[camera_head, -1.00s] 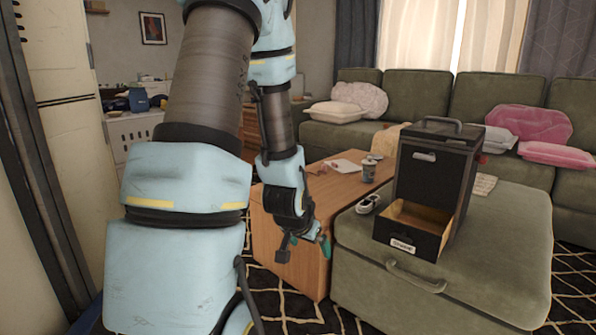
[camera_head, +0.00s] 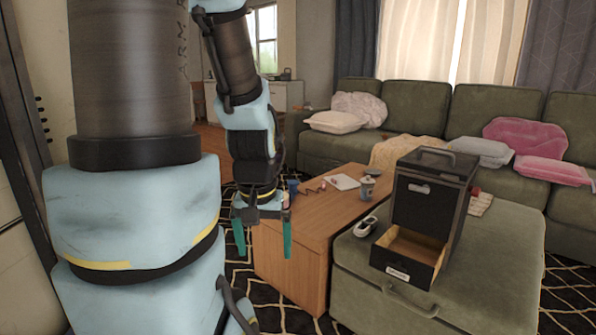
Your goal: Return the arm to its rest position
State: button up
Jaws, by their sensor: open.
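My arm fills the left side of the head view. My gripper (camera_head: 264,238) hangs at the end of the arm with its two teal fingers pointing down. The fingers are well apart and nothing is between them. In the picture, the gripper is in front of the left end of the wooden table (camera_head: 325,215). I cannot tell exactly how far it is from the table.
A green ottoman (camera_head: 490,265) holds a dark drawer box (camera_head: 428,212) with its bottom drawer (camera_head: 408,258) pulled out. A white object (camera_head: 366,226) lies beside it. A cup (camera_head: 367,188) and paper (camera_head: 341,182) are on the table. A green sofa (camera_head: 420,120) stands behind.

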notch_tip(320, 180, up, 19)
jog(key=p, duration=1.7)
jog(key=shift+r, duration=0.15)
